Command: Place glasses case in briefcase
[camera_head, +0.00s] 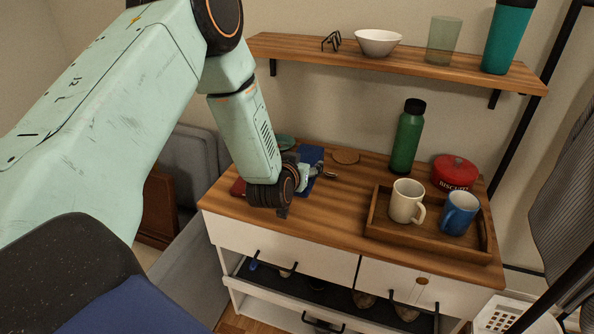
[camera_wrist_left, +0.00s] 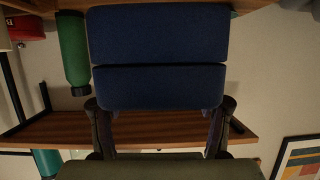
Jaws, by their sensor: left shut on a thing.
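The dark blue glasses case (camera_head: 311,157) is at the left part of the wooden dresser top, partly hidden by my left gripper (camera_head: 308,173). In the left wrist view the case (camera_wrist_left: 160,35) is a padded blue box with a seam across it, and it fills the space between the two dark fingers of my left gripper (camera_wrist_left: 160,108). The gripper is shut on it. I cannot tell whether the case touches the dresser top. No briefcase can be made out for certain. My right gripper is not in view.
The dresser top (camera_head: 345,205) is clear in its middle. A wooden tray (camera_head: 437,246) holds a white mug (camera_head: 405,201) and a blue mug (camera_head: 459,212). A green bottle (camera_head: 407,137) and a red biscuit tin (camera_head: 455,171) stand behind. A shelf (camera_head: 400,58) hangs above.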

